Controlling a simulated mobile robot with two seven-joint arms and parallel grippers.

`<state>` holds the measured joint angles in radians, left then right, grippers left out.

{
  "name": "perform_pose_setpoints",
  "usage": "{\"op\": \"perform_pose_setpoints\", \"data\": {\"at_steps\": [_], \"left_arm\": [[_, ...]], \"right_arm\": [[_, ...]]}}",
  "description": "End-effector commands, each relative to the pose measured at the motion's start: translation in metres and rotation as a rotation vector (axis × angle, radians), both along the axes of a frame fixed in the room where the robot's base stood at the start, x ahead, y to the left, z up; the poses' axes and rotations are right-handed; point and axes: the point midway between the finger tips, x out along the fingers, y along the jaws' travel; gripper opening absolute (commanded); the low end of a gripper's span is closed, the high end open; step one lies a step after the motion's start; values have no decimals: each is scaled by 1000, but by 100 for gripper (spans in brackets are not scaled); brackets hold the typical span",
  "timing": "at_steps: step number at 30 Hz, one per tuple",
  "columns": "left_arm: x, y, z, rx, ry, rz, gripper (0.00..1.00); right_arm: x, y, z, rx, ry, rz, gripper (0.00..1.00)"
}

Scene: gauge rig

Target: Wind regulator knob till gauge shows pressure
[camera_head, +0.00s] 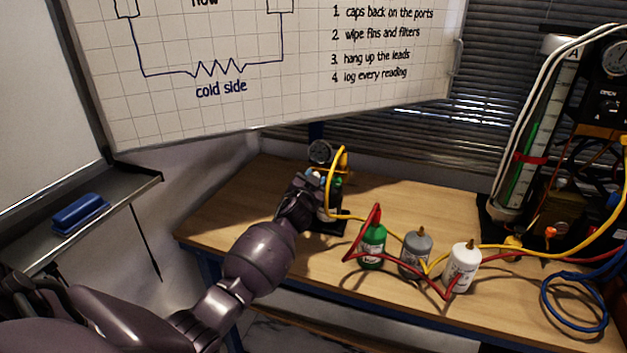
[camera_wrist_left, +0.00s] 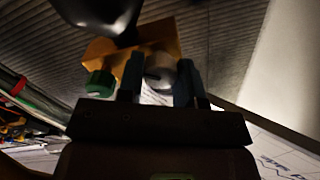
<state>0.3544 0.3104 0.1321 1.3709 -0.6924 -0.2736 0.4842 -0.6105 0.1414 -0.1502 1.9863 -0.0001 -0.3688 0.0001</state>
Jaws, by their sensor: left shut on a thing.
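The small round gauge (camera_head: 320,152) stands on the rig at the back of the bench; its needle is too small to read. In the left wrist view a brass-coloured block (camera_wrist_left: 112,50) carries a round grey knob (camera_wrist_left: 160,68) and a green knob (camera_wrist_left: 100,84) beside it. My left gripper (camera_head: 316,184) reaches the rig from the front left. In the wrist view its two fingers (camera_wrist_left: 158,78) are shut on the grey knob, one on each side. The arm and hand hide much of the rig in the head view. My right gripper is not in view.
Green (camera_head: 372,246), grey (camera_head: 416,256) and white (camera_head: 463,268) bottles stand right of the rig, with red and yellow hoses looping around them. A manifold stand (camera_head: 527,150) and a blue hose coil (camera_head: 575,305) are at the right. The bench's left end (camera_head: 225,215) is clear.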

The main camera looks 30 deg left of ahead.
Motion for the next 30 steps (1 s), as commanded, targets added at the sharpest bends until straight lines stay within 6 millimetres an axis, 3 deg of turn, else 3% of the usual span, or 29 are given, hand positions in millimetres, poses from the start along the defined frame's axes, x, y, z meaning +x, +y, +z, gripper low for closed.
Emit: {"op": "perform_pose_setpoints", "data": {"at_steps": [15, 30], "left_arm": [[0, 0, -2, 471, 150, 0, 9], [0, 0, -2, 864, 275, 1, 9]], "right_arm": [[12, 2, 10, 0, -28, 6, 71], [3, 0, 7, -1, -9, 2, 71]]}}
